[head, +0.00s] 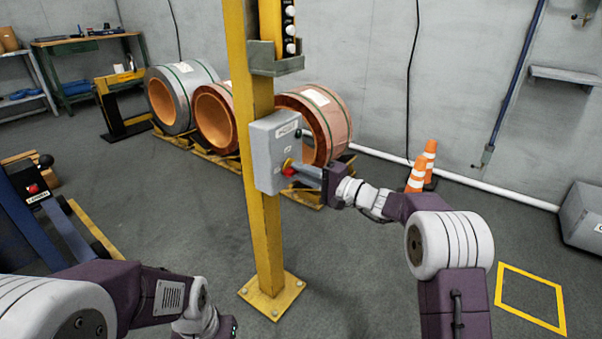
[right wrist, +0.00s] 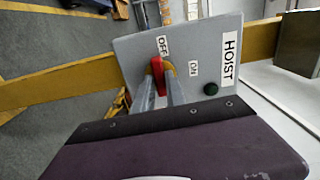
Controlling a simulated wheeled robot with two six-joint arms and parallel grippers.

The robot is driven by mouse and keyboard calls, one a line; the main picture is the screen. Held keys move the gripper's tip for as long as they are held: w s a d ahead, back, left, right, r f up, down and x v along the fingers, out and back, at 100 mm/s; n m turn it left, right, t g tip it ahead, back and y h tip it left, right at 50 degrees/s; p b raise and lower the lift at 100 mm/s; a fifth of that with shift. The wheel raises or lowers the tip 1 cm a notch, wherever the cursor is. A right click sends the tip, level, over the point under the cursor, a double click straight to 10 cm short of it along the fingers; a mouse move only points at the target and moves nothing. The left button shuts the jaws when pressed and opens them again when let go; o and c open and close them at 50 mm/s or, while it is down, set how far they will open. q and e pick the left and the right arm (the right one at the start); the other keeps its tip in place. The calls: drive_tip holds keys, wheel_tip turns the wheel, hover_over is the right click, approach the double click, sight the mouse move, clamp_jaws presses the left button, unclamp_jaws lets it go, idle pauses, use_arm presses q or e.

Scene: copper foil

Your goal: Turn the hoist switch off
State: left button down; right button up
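The grey hoist switch box (head: 268,150) is mounted on a yellow post. In the right wrist view its face (right wrist: 128,52) carries the labels OFF, ON and HOIST. The red switch handle (head: 289,171) sits on a yellow base low on the face; it also shows in the right wrist view (right wrist: 158,78). My right gripper (head: 296,170) is at the handle, its two fingers (right wrist: 158,84) close together on either side of the red part. My left gripper is cut off at the bottom edge.
The yellow post (head: 263,230) stands on a bolted base plate (head: 272,295). Copper coils (head: 318,115) lie behind it on a pallet. Orange cones (head: 418,172) stand by the wall. A blue machine with a red button (head: 33,188) is at the left.

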drive_tip(key=o, duration=0.3)
drive_tip(key=p+v, duration=0.3)
drive_tip(key=v, duration=0.6)
